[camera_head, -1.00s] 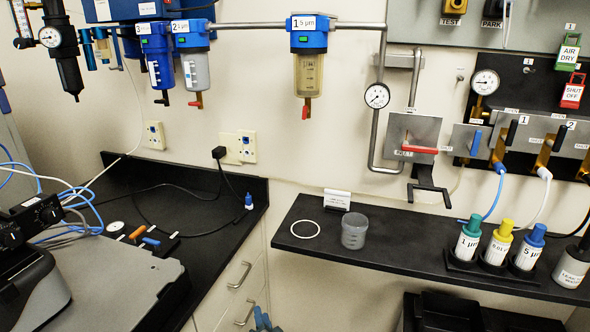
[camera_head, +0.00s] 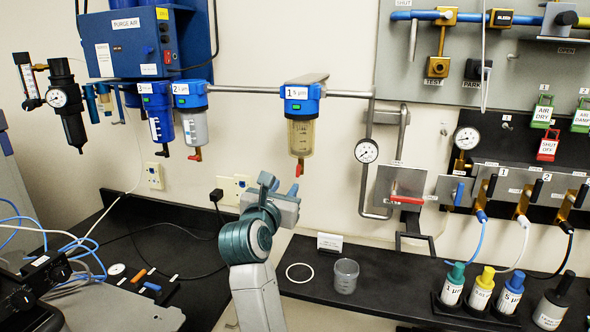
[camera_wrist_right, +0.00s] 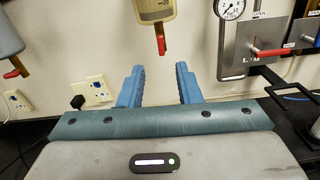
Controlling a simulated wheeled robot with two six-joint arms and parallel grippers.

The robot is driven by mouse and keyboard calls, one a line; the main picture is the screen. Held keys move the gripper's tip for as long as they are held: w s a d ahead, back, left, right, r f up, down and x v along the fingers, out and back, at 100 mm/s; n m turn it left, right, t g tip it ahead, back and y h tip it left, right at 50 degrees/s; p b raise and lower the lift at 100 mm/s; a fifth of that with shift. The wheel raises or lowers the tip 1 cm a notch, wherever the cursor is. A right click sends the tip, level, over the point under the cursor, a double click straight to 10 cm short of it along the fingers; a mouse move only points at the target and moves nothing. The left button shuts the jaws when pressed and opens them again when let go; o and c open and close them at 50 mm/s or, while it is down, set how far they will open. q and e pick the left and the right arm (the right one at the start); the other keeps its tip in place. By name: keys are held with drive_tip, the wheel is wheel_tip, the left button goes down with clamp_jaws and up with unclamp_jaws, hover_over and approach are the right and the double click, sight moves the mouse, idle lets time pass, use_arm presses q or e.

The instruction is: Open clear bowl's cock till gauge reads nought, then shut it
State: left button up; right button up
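The clear bowl (camera_head: 301,137) hangs under a blue filter head (camera_head: 301,92) labelled 1, 5 µm, on the wall pipe. Its cock, a small red lever (camera_head: 299,168), points down below the bowl; it also shows in the right wrist view (camera_wrist_right: 161,43). A round white gauge (camera_head: 366,151) is on the pipe to the right; its reading is too small to tell. My right gripper (camera_head: 280,186) is below the cock, apart from it. In the right wrist view its blue fingers (camera_wrist_right: 160,82) are spread with nothing between them. My left gripper is not in view.
Two other filters, a grey-bowled one (camera_head: 194,127) and a blue one (camera_head: 160,122), hang to the left with their own cocks. A red-handled valve (camera_head: 405,200) is to the right. A black shelf (camera_head: 390,290) below holds a clear cup (camera_head: 345,276) and several bottles.

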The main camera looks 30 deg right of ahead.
sight(298, 171)
drive_tip(key=p+x, duration=0.4)
drive_tip(key=x, duration=0.4)
drive_tip(key=shift+d+r, duration=0.15)
drive_tip(key=shift+d, duration=0.05)
drive_tip(key=shift+w+d, duration=0.35)
drive_tip(key=shift+f, duration=0.2)
clamp_jaws()
